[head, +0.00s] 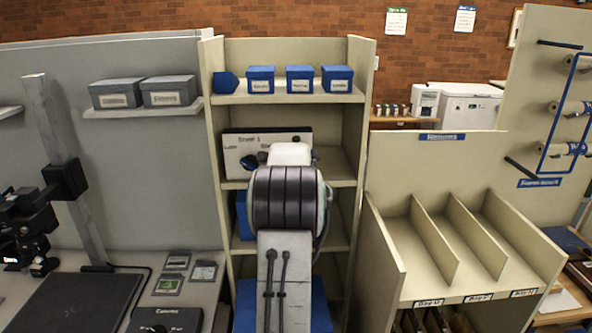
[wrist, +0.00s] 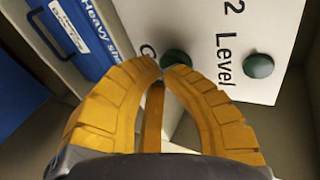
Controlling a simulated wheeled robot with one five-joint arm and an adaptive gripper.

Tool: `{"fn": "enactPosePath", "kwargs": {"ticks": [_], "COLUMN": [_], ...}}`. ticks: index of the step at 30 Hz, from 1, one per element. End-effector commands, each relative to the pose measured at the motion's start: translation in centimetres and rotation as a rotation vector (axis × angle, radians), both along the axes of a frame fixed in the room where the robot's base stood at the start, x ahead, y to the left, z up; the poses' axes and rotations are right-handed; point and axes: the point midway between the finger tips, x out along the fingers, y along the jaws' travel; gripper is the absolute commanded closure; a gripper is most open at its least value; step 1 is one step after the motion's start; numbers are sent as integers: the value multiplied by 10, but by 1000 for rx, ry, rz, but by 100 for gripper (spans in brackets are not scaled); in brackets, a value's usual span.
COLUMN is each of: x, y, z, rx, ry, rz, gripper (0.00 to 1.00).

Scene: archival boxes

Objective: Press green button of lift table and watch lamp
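In the wrist view, a white panel (wrist: 213,25) carries two round dark green buttons. One button (wrist: 176,58) is right behind my fingertips; a letter "G" shows beside it, the rest of that label hidden. The other button (wrist: 258,66) is to the right, near the words "2 Level". My gripper (wrist: 162,68) is shut, its orange fingertips together and empty; I cannot tell whether they touch the button. In the head view a white lettered panel (head: 240,152) stands on the shelf, partly hidden by my arm. I cannot make out a lit lamp.
In the wrist view a blue label reading "Heavy sh..." (wrist: 88,45) is left of the panel. The shelf unit (head: 212,100) encloses the panel, with blue boxes (head: 299,80) above. A divided rack (head: 435,240) stands right; a desk (head: 205,290) is left.

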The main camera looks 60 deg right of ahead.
Motion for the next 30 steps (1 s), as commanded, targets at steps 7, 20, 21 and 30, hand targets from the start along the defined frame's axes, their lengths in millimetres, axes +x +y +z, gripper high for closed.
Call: {"fn": "enactPosePath", "kwargs": {"ticks": [7, 20, 21, 30], "x": [3, 4, 4, 4], "y": [-6, -7, -7, -2], "z": [-4, -2, -2, -2], "rx": [-2, 2, 3, 0], "ry": [-1, 1, 1, -1], "rz": [0, 0, 0, 3], "gripper": [100, 100, 100, 100]}}
